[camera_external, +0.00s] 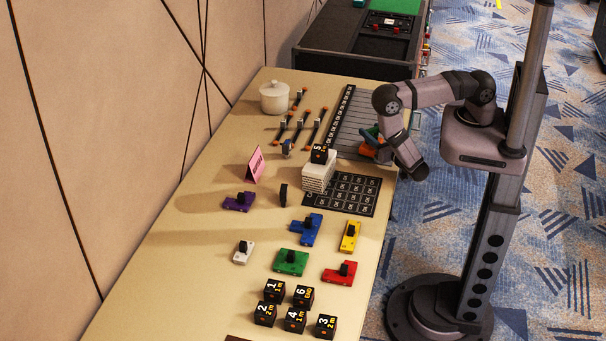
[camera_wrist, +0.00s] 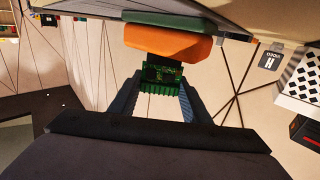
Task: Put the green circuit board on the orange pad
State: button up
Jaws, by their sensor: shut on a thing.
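The green circuit board (camera_wrist: 163,73) is between the two fingers of my gripper (camera_wrist: 160,85) in the wrist view. My gripper is shut on it, and its green comb-like edge faces my palm. The orange pad (camera_wrist: 168,44) is just past the board, with a dark green strip (camera_wrist: 172,19) along its far side. The board's far edge overlaps the pad in the picture; I cannot tell whether they touch. In the external view, orange and green parts (camera_external: 369,150) show at the table's right edge beside my wrist. My fingers and the board are not clear there.
The table (camera_external: 225,165) holds a white pot (camera_external: 274,98), a stack of white tiles (camera_external: 317,178), a dark grid mat (camera_external: 359,196), coloured knobbed pieces and several black cubes (camera_external: 296,319). A grey slatted panel (camera_external: 352,118) lies near my wrist. Bare tabletop lies along the wall side.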

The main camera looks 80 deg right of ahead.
jog(key=shift+f, duration=0.2)
jog(key=o, duration=1)
jog(key=shift+r, duration=0.1)
jog(key=shift+r, duration=0.15)
jog(key=shift+v, duration=3.75)
